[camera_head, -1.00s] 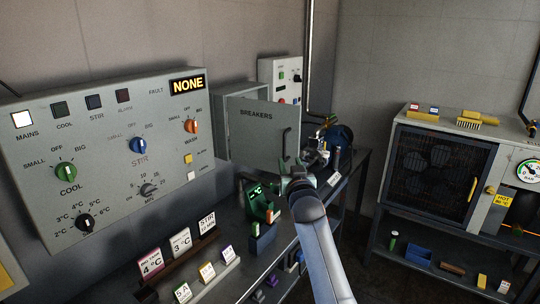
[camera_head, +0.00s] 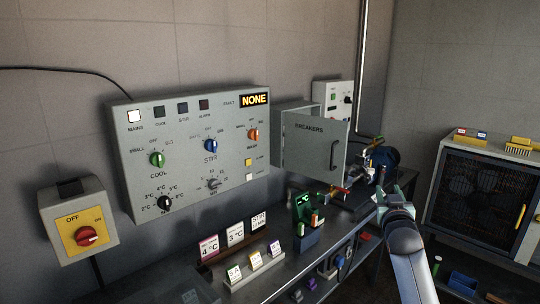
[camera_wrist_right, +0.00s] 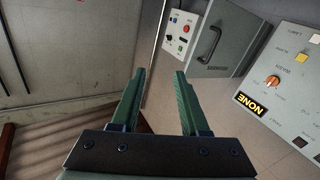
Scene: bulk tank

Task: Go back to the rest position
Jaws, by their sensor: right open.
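My right gripper (camera_head: 388,196) reaches in from the lower right in the head view, over the right part of the dark bench. In the right wrist view its two green fingers (camera_wrist_right: 160,100) stand apart with nothing between them. Beyond them show the breaker box (camera_wrist_right: 215,50) and the wall. My left gripper is in neither view.
The breakers door (camera_head: 313,148) stands out from the wall. The bench (camera_head: 290,262) carries cards and a green device (camera_head: 306,209). A grey cabinet (camera_head: 445,160) stands right.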

